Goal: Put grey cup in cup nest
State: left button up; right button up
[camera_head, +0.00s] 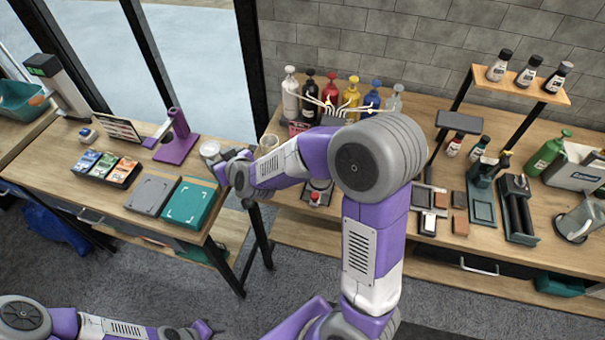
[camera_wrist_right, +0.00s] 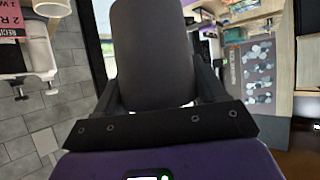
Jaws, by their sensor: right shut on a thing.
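A plain dark-grey rounded body, which looks like the grey cup (camera_wrist_right: 152,50), fills the middle of the right wrist view. My right gripper (camera_wrist_right: 155,95) is shut on it, with one finger along each side. In the head view my right gripper (camera_head: 226,160) is over the back right corner of the left table. A pale round cup-like thing (camera_head: 210,149) shows right at its fingertips there. I cannot pick out the cup nest for sure. My left gripper (camera_head: 207,329) is low at the bottom left, away from the tables; its jaws are too small to read.
The left table (camera_head: 120,205) holds a teal square tray (camera_head: 192,206), a grey pad (camera_head: 151,194), a card rack (camera_head: 110,168) and a purple stand (camera_head: 178,140). Several bottles line the back of the right bench.

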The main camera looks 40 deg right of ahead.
aim_at(319, 185)
jog(key=u, duration=1.15)
jog(key=k, duration=1.25)
jog(key=z, duration=1.7)
jog(key=i, duration=1)
